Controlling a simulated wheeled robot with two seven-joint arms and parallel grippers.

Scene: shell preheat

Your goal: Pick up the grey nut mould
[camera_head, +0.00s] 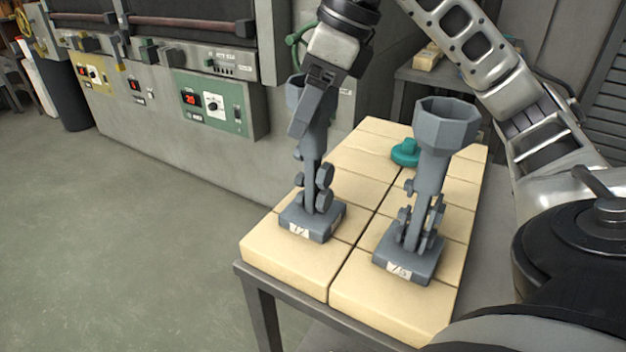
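Two grey moulds stand upright on the table, each with a funnel cup, a stem with side lumps and a labelled square base. The left mould (317,215) has large hexagonal, nut-like lumps. The right mould (430,165) has a wide octagonal cup and smaller lumps; nothing touches it. I cannot read the labels surely enough to name them. My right gripper (312,112) points down at the cup and upper stem of the left mould. One finger lies in front of it and partly hides the cup; the other finger is hidden, so its grip is unclear. My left gripper is out of view.
The table is topped with pale bricks (285,255). A teal object (405,152) lies behind the moulds. A grey furnace bank with control panels (212,104) stands behind and to the left. The floor (110,230) on the left is clear.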

